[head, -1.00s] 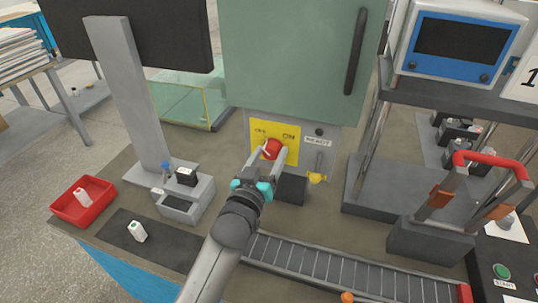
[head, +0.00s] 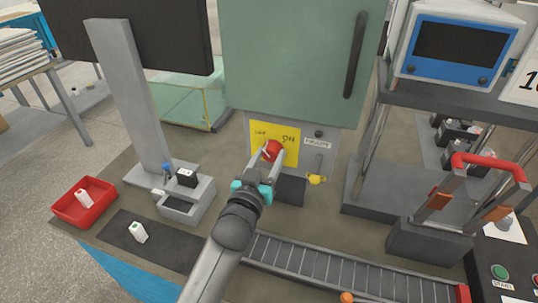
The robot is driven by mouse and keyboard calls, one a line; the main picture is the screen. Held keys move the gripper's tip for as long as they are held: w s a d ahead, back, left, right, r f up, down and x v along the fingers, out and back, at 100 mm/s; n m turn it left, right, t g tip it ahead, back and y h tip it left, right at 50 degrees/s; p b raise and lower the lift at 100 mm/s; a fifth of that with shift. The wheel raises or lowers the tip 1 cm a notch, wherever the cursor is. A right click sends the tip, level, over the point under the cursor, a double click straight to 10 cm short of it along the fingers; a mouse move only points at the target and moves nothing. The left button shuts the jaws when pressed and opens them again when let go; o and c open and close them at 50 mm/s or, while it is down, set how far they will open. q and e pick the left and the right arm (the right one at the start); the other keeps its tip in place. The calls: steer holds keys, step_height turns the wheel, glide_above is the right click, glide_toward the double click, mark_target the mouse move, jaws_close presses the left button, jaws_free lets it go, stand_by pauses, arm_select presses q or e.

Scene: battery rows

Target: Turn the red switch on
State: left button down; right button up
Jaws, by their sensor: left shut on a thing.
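The red switch (head: 272,149) is a round red knob on a yellow plate (head: 290,133) marked OFF at left and ON at right, low on the front of the green-grey cabinet (head: 290,60). My left gripper (head: 267,158) reaches up to it from below, its fingers on either side of the knob, shut on it. The fingers partly cover the knob, so I cannot tell which mark it points to. My right gripper does not show.
A label and a small yellow valve handle (head: 316,179) sit right of the plate. A roller conveyor (head: 330,270) runs in front. A red tray (head: 78,207) lies at left. A frame with a red handle (head: 488,163) stands at right.

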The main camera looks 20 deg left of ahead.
arm_select(q)
steer(key=m+p, duration=0.1)
steer(key=m, duration=0.2)
steer(key=shift+r+p, duration=0.1)
steer(key=shift+p, duration=0.3)
steer(key=m+p, duration=0.1)
steer(key=m, duration=0.3)
steer(key=shift+m, duration=0.4)
steer(key=m, duration=0.4)
steer(key=shift+d+p, duration=0.1)
steer(key=shift+p, duration=0.3)
steer(key=shift+m, duration=2.5)
steer(key=shift+c, duration=1.5)
jaws_free()
steer(key=s, duration=1.5)
steer(key=shift+s+a, duration=0.15)
steer(key=shift+a, duration=0.15)
